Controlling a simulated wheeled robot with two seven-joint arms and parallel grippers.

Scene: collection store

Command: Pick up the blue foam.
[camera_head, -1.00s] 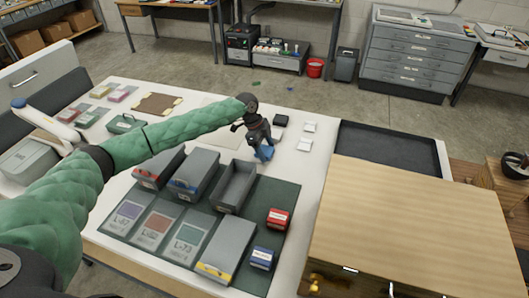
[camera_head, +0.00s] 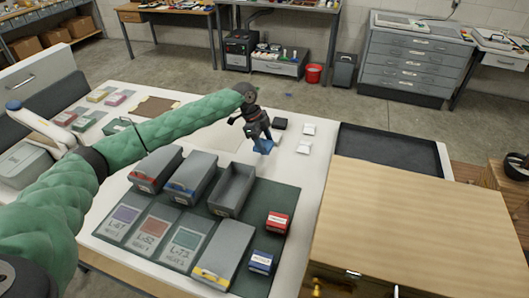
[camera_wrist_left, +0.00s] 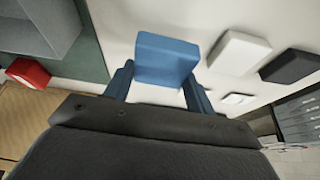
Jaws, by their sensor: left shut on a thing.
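The blue foam (camera_head: 263,145) is a small blue block at the back of the white table in the head view. In the left wrist view the blue foam (camera_wrist_left: 165,60) sits between the two blue fingertips. My left gripper (camera_head: 259,137) points down and is shut on the foam. Its fingers also show in the left wrist view (camera_wrist_left: 160,84), one on each side of the block. Whether the foam touches the table is hard to tell. My right gripper is not in view.
White blocks (camera_head: 309,129) and a dark block (camera_head: 280,123) lie right of the foam. Grey bins (camera_head: 233,190) stand on a green mat (camera_head: 283,198) in front, with red (camera_head: 277,222) and blue (camera_head: 261,262) boxes. A wooden cabinet top (camera_head: 420,230) is at right.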

